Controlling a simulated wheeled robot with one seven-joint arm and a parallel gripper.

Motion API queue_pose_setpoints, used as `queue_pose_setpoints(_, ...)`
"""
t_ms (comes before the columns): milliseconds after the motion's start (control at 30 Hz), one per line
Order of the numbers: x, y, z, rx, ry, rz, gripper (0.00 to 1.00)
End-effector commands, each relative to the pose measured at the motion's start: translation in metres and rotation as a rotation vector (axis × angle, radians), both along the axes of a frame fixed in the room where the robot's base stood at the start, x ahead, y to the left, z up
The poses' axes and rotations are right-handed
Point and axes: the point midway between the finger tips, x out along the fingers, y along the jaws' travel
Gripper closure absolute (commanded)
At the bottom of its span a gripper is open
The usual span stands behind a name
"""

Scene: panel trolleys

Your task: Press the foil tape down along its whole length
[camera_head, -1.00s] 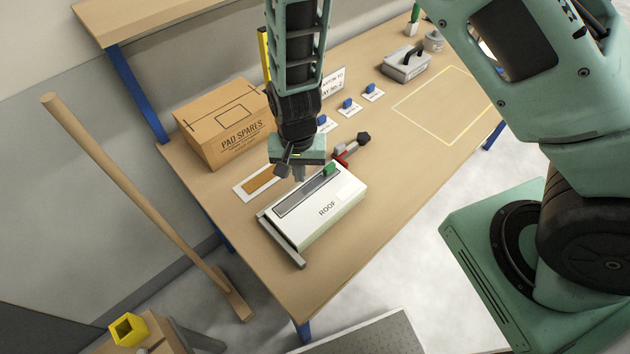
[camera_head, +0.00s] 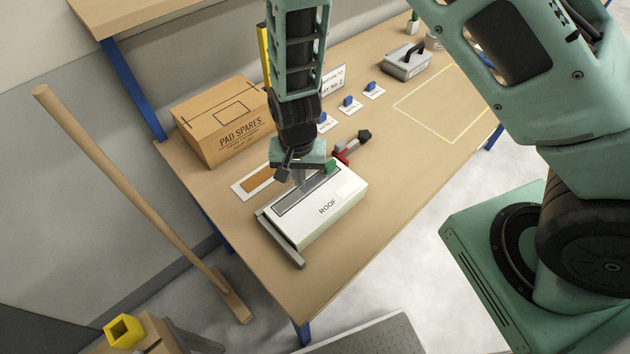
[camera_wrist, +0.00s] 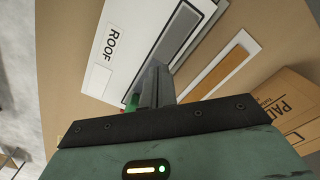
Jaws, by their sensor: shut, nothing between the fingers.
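The foil tape (camera_head: 290,200) is a grey strip with a darker border along the back part of a white panel marked ROOF (camera_head: 322,222). It also shows in the wrist view as a grey band (camera_wrist: 177,32). My gripper (camera_head: 299,184) is shut and empty, pointing down with its tips at the strip about midway along. I cannot tell whether the tips touch the tape. A green piece (camera_head: 330,166) sits at the strip's far right end; in the wrist view my fingers (camera_wrist: 155,80) partly hide it and that end of the strip.
A grey bar (camera_head: 282,240) lies along the panel's left end. Behind the panel is a card with a brown strip (camera_head: 258,180), then a PAD SPARES box (camera_head: 222,125). A red-and-dark tool (camera_head: 350,146) lies behind right. The bench front right is clear.

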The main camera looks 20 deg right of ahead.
Motion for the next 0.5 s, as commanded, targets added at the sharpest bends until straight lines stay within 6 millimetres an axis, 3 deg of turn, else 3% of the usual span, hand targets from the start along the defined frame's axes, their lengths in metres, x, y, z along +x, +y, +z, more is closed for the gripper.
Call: queue_pose_setpoints(500, 0.000, 0.000, -0.019, 0.000, 0.000, 0.000, 1.00)
